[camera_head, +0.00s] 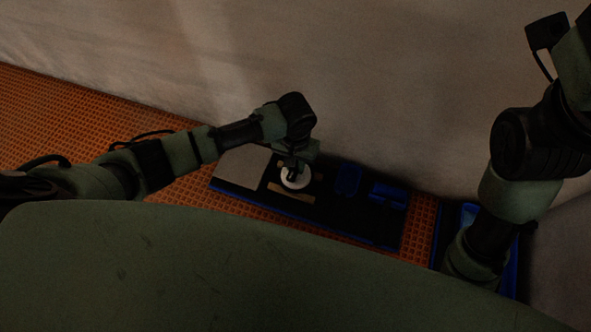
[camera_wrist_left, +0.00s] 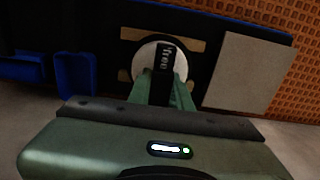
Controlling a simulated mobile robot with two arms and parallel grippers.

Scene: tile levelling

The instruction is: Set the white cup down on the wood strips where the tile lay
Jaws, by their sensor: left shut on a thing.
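The white cup (camera_head: 297,181) is under my left gripper (camera_head: 295,171) in the head view. In the left wrist view the cup (camera_wrist_left: 145,55) sits between the fingers of my left gripper (camera_wrist_left: 168,78), which is shut on it. A dark band with pale lettering crosses the cup there. The pale wood strips (camera_head: 291,193) lie on a dark board around the cup; one strip (camera_wrist_left: 138,34) shows clearly in the left wrist view, the other is partly hidden by the gripper. I cannot tell whether the cup touches the strips. My right gripper is out of view.
A grey tile (camera_head: 241,167) lies on the board's left end, close to the strips. Blue bins (camera_head: 348,179) stand on the board to the right. The board (camera_head: 350,222) has a blue edge and sits on orange grating. A pale wall is behind.

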